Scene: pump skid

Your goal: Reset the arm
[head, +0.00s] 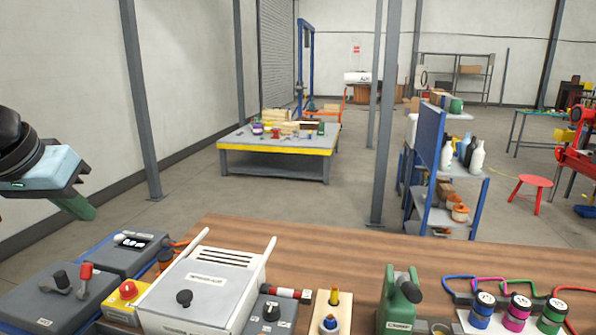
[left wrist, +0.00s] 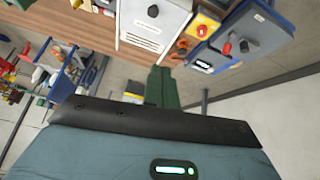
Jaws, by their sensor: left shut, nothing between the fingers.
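My left gripper (head: 80,208) is at the left edge of the head view, in the air left of the wooden bench. Its grey-blue body and black wrist show, with green fingers pointing down and to the right. In the left wrist view the green fingers (left wrist: 160,86) are together, with nothing between them. The fingers touch nothing that I can see. My right gripper is in neither view.
The wooden bench (head: 330,250) holds a grey-and-white box with two upright bars (head: 205,290), a blue-grey unit with levers (head: 62,295), a yellow box with a red button (head: 127,292), a green handled device (head: 400,300) and several labelled jars (head: 518,312).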

